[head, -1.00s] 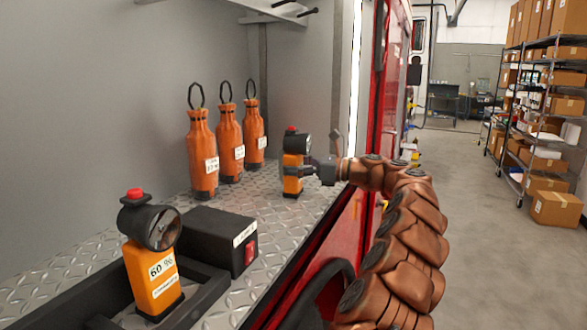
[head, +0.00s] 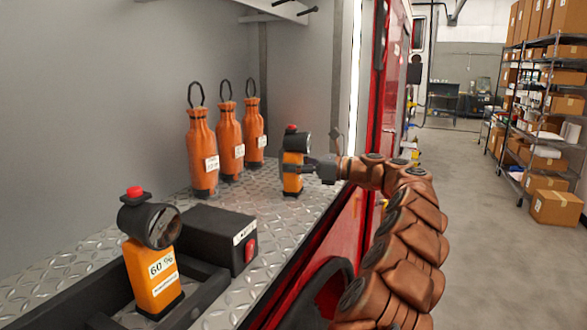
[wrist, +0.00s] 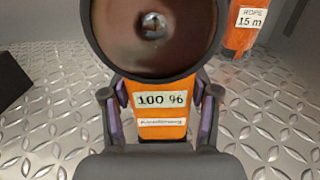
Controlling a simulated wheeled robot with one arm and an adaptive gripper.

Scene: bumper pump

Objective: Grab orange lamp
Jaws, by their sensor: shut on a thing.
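An orange lamp with a black head and red top button (head: 293,177) stands upright on the metal shelf, towards its far right end. My gripper (head: 304,171) is shut on this lamp from the right. In the wrist view the lamp's body (wrist: 162,118), labelled 100 %, sits between the two fingers, and its round lamp head (wrist: 155,35) fills the top. A second orange lamp (head: 151,260), labelled 60 %, stands at the near left in a black tray.
Several orange rope bags (head: 230,145) stand against the grey wall behind the held lamp. A black box with a red switch (head: 210,236) lies beside the 60 % lamp. The tread-plate shelf (head: 265,205) is bare between them. Shelving with boxes (head: 545,110) stands far right.

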